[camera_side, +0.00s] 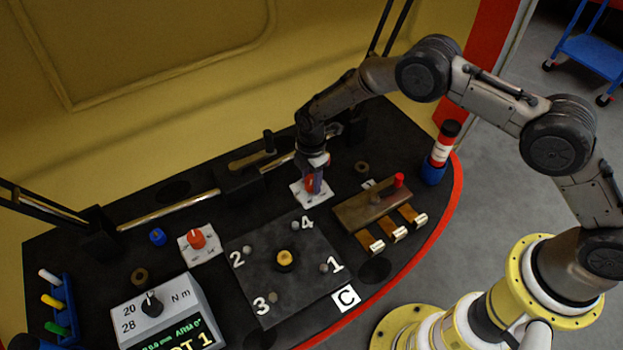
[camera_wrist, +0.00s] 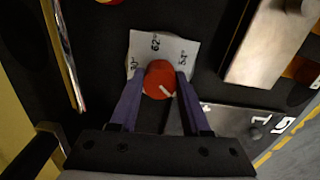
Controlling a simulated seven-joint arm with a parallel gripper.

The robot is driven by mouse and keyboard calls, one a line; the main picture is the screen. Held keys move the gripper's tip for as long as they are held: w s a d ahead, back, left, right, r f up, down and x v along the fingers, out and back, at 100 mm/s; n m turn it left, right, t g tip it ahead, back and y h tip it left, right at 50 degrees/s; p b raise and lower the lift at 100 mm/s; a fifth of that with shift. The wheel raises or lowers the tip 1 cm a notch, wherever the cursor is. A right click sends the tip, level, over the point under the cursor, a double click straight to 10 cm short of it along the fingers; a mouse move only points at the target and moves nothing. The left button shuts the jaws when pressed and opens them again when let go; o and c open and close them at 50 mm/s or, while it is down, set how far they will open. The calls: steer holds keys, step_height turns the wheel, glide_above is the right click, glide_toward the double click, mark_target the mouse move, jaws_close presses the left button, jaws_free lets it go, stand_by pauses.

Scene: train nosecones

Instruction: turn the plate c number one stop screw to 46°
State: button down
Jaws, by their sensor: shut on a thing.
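A red stop-screw knob (camera_wrist: 158,80) with a white mark stands on a white scale card (camera_wrist: 140,48) in the wrist view. The mark points to the lower right. "62°" is readable at the card's top; the side numbers are hard to read. My gripper (camera_wrist: 157,88) is shut on the knob, one finger on each side. In the side view my gripper (camera_side: 315,178) is over the white card (camera_side: 298,193), and the knob is mostly hidden. Dark plate C (camera_side: 262,292) lies in front, with numbers 1 to 4 around a yellow centre (camera_side: 285,259) and a "C" label (camera_side: 345,298).
Another red knob (camera_side: 196,238) on a white card sits left of plate C. A brown block (camera_side: 370,208) with a red peg and metal clips is at the right. A torque display box (camera_side: 160,310) stands front left.

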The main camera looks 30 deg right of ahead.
mark_target(312, 179)
steer(key=shift+n, duration=0.4)
steer(key=shift+c, duration=1.8)
jaws_free()
step_height(312, 179, up, 14)
steer(key=shift+d, duration=0.1)
